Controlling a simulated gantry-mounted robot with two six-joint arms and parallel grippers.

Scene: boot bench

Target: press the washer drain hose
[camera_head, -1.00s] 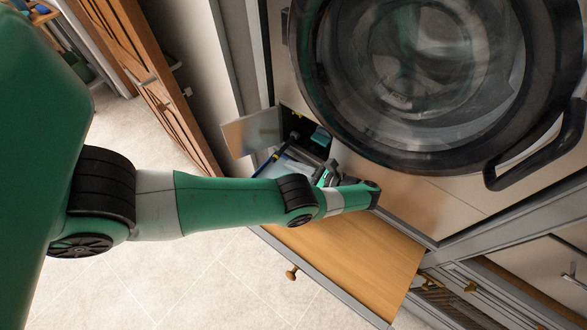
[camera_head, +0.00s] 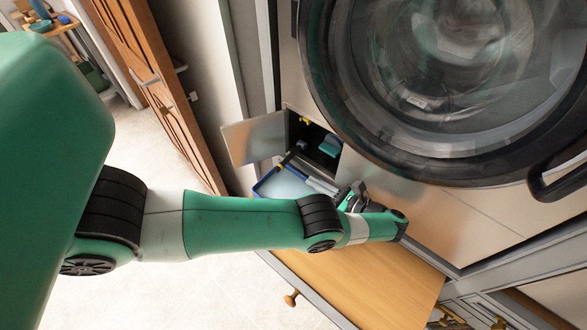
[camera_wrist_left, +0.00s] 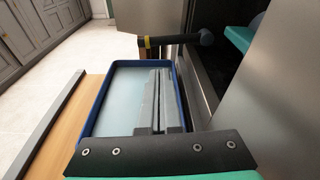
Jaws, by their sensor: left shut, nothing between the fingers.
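The drain hose is a short dark tube with a yellow band and a rounded end. It sticks out of the open hatch at the washer's (camera_head: 420,195) lower left; in the head view the hose (camera_head: 292,153) is small and dark. In the left wrist view the hose (camera_wrist_left: 178,40) lies across the picture just beyond my fingertips. My left gripper (camera_head: 312,182) is shut and empty, and its grey fingers (camera_wrist_left: 160,72) point toward the hose over a blue-rimmed tray (camera_wrist_left: 88,122). A small gap seems to lie between fingertips and hose. My right gripper is not in view.
The tray also shows in the head view (camera_head: 262,185). The hatch flap (camera_head: 255,138) stands open on the left. A teal knob (camera_head: 330,146) sits inside the hatch. A pulled-out wooden drawer or shelf (camera_head: 365,285) lies below my arm. The round washer door (camera_head: 440,90) is above.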

